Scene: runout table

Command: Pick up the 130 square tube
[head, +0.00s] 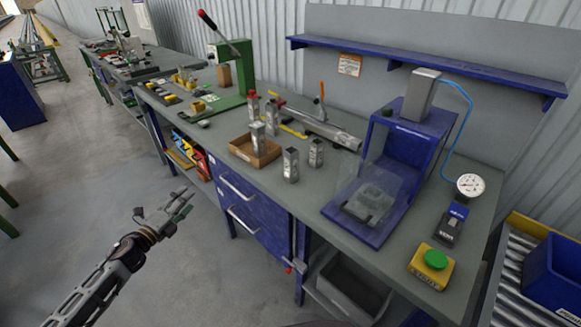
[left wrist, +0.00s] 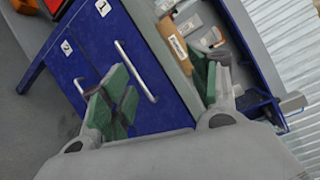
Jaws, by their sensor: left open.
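Several short metal square tubes stand upright on the grey workbench (head: 225,125). One square tube (head: 290,166) is near the front edge, and a shorter one (head: 316,153) stands to its right. Another tube (head: 258,137) stands in a small cardboard tray (head: 268,157). Their markings are too small to read, so I cannot tell which is the 130. My left gripper (head: 183,202) is open and empty, in front of the bench and left of the blue drawers. In the left wrist view, the tray (left wrist: 178,50) shows beyond the spread fingers (left wrist: 162,75).
Two tubes with red tops (head: 253,106) stand further back. A green press (head: 235,75), a blue fixture with a clear guard (head: 390,165) and a yellow box with a green button (head: 433,262) stand on the bench. Blue drawers (head: 245,205) form the bench front.

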